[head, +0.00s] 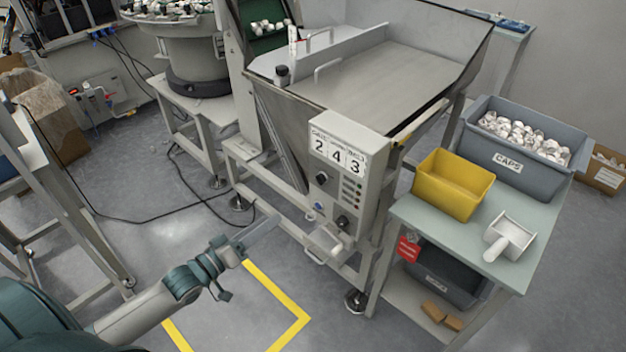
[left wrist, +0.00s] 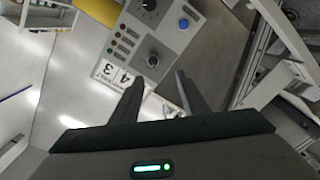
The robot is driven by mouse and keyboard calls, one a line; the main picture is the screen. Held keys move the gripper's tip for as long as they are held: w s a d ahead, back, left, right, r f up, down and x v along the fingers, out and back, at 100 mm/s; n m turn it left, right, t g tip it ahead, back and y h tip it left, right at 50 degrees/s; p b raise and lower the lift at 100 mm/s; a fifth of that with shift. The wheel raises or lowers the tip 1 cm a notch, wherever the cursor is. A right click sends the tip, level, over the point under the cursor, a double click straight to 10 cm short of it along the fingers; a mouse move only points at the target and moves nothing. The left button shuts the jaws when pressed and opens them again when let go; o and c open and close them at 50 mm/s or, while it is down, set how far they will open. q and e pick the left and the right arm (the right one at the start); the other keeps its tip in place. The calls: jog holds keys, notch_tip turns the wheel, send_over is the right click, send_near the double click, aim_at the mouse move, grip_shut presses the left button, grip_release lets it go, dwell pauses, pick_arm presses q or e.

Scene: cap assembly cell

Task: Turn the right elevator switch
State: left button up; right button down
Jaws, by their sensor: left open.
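A grey control box with a 2 4 3 label (head: 338,158) stands on the machine frame. It has two dark rotary knobs: the upper left knob (head: 322,178) and the lower right knob (head: 343,221). In the left wrist view the box appears turned upside down, with the upper left knob (left wrist: 152,60) ahead of the fingers and the lower right knob (left wrist: 148,5) at the top edge. My left gripper (head: 265,231) is open and empty, left of the box and apart from both knobs. Its spread fingers (left wrist: 158,82) show in the wrist view. My right gripper is not in view.
A blue button (head: 319,206) and a column of small buttons (head: 350,190) share the panel. A grey part (head: 327,243) juts out below it. A side table with a yellow bin (head: 453,185) and white scoop (head: 509,237) stands to the right. The floor before the box is clear.

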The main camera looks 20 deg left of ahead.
pick_arm(q)
notch_tip(320, 180, up, 2)
jog(key=shift+d+r, duration=0.1)
jog(key=shift+w, duration=0.2)
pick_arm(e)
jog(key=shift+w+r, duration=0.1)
pick_arm(q)
jog(key=p, duration=0.3)
send_near(317, 180)
jog(key=x, duration=0.8)
jog(key=shift+w, duration=0.35)
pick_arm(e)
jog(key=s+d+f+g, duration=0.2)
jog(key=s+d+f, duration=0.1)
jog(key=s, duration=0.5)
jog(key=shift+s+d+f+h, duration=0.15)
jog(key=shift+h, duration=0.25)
pick_arm(q)
jog(key=c, duration=1)
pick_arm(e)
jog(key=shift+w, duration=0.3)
